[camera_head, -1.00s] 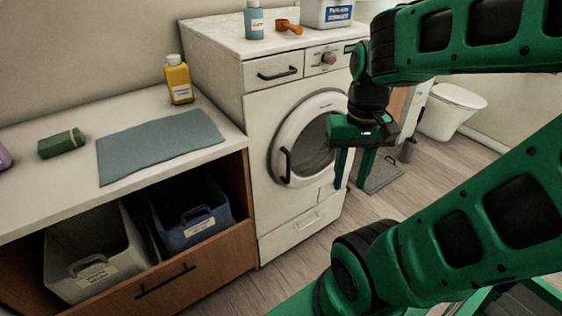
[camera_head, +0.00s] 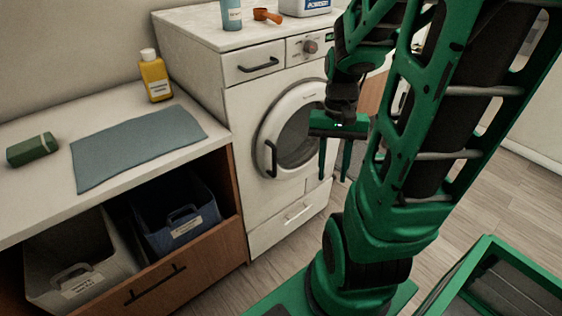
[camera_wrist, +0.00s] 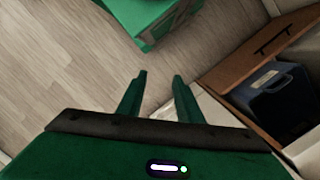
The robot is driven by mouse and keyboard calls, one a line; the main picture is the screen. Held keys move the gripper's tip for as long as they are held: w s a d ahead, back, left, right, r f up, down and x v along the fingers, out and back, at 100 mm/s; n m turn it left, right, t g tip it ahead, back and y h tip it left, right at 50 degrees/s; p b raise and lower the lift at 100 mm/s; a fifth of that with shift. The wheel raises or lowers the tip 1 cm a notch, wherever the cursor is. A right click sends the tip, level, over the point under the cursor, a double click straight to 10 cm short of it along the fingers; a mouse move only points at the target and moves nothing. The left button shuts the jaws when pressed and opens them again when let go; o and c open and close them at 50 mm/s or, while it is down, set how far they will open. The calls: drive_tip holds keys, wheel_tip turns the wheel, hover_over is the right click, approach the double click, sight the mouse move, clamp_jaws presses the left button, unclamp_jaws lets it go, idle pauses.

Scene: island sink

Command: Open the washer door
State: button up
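The white washer (camera_head: 240,110) stands against the wall. Its round door (camera_head: 262,133) looks closed, with a dark glass window and a black vertical handle (camera_head: 271,159) on the door's left side. My gripper (camera_head: 333,178) points down in front of the door's right side, apart from the handle, and hides part of the door's right rim. Its two green fingers are spread with a gap and nothing between them; they also show in the wrist view (camera_wrist: 159,80), over the floor. The washer door and its handle cannot be made out in the wrist view.
A counter (camera_head: 120,103) with a blue-grey mat (camera_head: 135,145), yellow bottle (camera_head: 155,78) and green sponge (camera_head: 33,149) is left of the washer. Below it, an open drawer (camera_head: 200,258) holds a blue bin (camera_head: 180,222) and a grey bin (camera_head: 75,262).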

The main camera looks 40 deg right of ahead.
drive_tip(key=w+f+m+t+y, duration=0.25)
drive_tip(key=f+m+y, duration=0.2)
drive_tip(key=f, duration=0.45)
drive_tip(key=w+f+m+t+y, duration=0.2)
drive_tip(key=w+f+m+y, duration=0.25)
drive_tip(key=f, duration=0.45)
drive_tip(key=w+d+r+m+t, duration=0.3)
drive_tip(key=w+d+m+t, duration=0.45)
drive_tip(key=m+t, duration=0.35)
drive_tip(key=x, duration=1)
drive_tip(key=shift+w+d+r+n+t, duration=0.25)
drive_tip(key=shift+w+r+n+t, duration=0.1)
drive_tip(key=shift+t, duration=0.1)
clamp_jaws()
